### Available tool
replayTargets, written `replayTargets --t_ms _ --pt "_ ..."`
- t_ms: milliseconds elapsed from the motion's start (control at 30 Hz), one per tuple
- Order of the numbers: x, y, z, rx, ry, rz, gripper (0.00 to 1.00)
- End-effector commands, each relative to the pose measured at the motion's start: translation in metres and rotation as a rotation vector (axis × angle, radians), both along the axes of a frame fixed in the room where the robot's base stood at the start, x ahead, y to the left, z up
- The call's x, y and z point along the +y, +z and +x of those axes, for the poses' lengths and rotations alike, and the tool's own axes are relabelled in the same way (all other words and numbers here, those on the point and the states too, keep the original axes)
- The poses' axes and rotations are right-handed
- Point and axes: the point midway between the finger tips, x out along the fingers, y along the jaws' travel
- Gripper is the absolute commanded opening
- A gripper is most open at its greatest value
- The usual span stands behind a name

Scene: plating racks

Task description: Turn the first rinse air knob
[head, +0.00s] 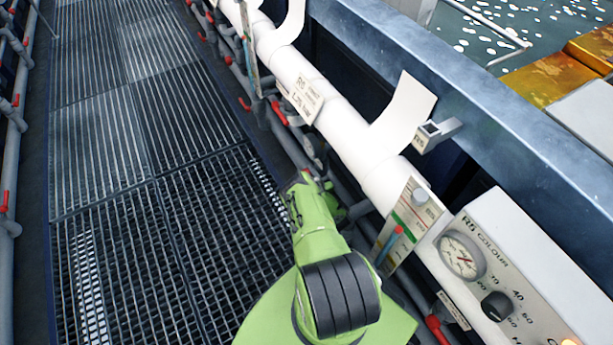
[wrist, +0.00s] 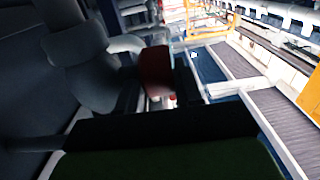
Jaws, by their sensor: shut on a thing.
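A dark red knob (wrist: 157,70) shows in the wrist view, with the dark fingers of my gripper (wrist: 157,92) on both sides of it. My gripper is shut on this knob. In the head view my green arm reaches down beside the white pipe, and my gripper (head: 312,182) is small and partly hidden by the arm. A bit of red shows at its tip. The knob's turn angle cannot be told. No readable label shows at the knob.
A thick white pipe (head: 335,120) runs diagonally along the tank edge. Several other red valve handles (head: 278,112) sit on grey pipes beside the grating walkway (head: 140,130). A white panel (head: 540,260) marked R5 COLOUR, with a gauge and black dial, stands at lower right.

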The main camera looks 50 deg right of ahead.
Motion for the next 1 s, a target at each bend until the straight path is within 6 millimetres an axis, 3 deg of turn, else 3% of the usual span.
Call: replayTargets --t_ms 167,200,233,567,800,1000 --pt "0.0 0.0 -0.001 0.007 -0.001 0.001 0.04" --pt "0.0 0.0 -0.001 0.007 -0.001 0.001 0.36" --pt "0.0 0.0 -0.001 0.008 -0.001 0.001 0.4" --pt "0.001 0.002 0.001 0.03 0.002 0.01 0.4" --pt "0.001 0.01 0.006 0.369 0.007 0.107 0.4" --pt "0.011 0.022 -0.035 0.37 -0.003 0.117 0.4"
